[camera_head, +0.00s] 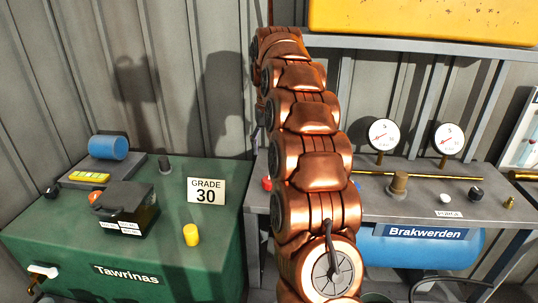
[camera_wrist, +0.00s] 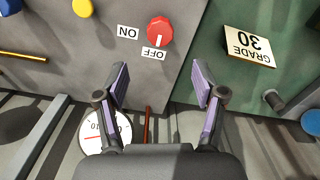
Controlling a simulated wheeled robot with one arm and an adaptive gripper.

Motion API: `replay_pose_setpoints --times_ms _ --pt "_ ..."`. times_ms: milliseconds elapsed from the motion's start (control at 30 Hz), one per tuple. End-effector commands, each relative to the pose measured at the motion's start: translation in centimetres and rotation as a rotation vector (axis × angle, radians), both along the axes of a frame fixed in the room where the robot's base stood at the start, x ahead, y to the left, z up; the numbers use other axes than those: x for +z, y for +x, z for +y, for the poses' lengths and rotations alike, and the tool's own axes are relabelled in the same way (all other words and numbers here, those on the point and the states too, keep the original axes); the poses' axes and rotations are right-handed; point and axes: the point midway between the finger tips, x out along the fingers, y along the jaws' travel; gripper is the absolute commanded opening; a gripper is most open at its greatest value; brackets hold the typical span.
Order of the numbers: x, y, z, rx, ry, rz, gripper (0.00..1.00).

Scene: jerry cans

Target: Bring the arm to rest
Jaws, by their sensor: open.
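My gripper (camera_wrist: 162,85) shows in the wrist view, with its two purple-lined fingers spread wide and nothing between them. It is above the gap between a grey bench (camera_wrist: 60,60) and a green cabinet (camera_wrist: 200,65). A red ON/OFF knob (camera_wrist: 160,29) is beyond the left finger and apart from it. In the head view, my copper-coloured arm rises through the middle of the picture, and the gripper is hidden behind it.
The green cabinet holds a GRADE 30 sign (camera_head: 205,190), a black box (camera_head: 125,208) and a yellow knob (camera_head: 191,235). Two gauges (camera_head: 383,135) stand on the grey bench at right. A blue tank (camera_head: 420,247) sits below. A yellow case (camera_head: 425,20) is on the upper shelf.

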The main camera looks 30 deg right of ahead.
Motion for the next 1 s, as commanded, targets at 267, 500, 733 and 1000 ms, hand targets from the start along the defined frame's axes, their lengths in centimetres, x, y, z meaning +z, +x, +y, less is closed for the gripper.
replay_pose_setpoints --times_ms 267,500,733,1000 --pt "0.7 -0.1 0.1 0.001 0.001 0.003 0.69" --pt "0.7 -0.1 0.0 0.0 0.001 0.002 0.69" --pt "0.7 -0.1 0.1 0.001 0.001 0.002 0.69" --pt "1.5 -2.0 3.7 0.06 0.011 0.01 0.69"
